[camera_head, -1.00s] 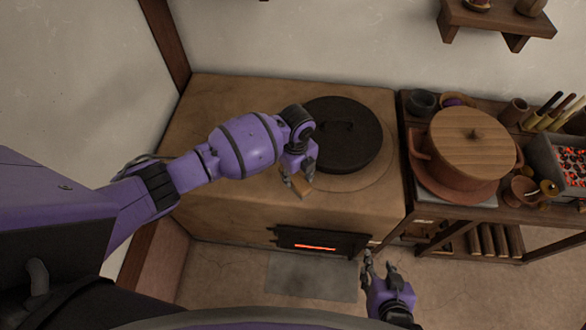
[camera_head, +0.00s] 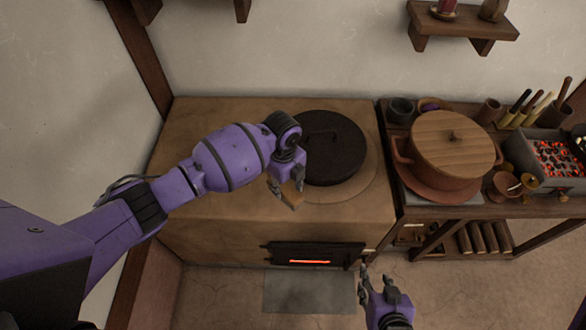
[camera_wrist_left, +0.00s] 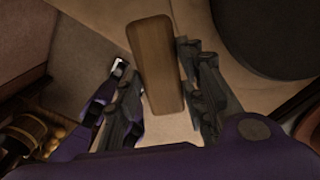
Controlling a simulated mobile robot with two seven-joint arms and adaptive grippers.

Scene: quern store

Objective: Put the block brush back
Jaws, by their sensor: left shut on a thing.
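The block brush shows in the left wrist view (camera_wrist_left: 155,62) as a brown wooden block with rounded ends, lying between the fingers of my left gripper (camera_wrist_left: 160,110). In the head view the brush (camera_head: 291,196) is a small light-brown piece at the tips of my left gripper (camera_head: 286,187). The left gripper is shut on it and holds it above the front part of the clay stove (camera_head: 215,215). The brush's underside is hidden. My right gripper (camera_head: 373,282) is empty, low in front of the stove, with its fingers apart.
A black round lid (camera_head: 335,150) sits on the stove top. A lidded clay pot (camera_head: 445,160) stands on the wooden table at right, beside cups, tools and a tray of glowing coals (camera_head: 560,157). A fire door (camera_head: 312,254) glows below. Wall shelves (camera_head: 465,28) hang above.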

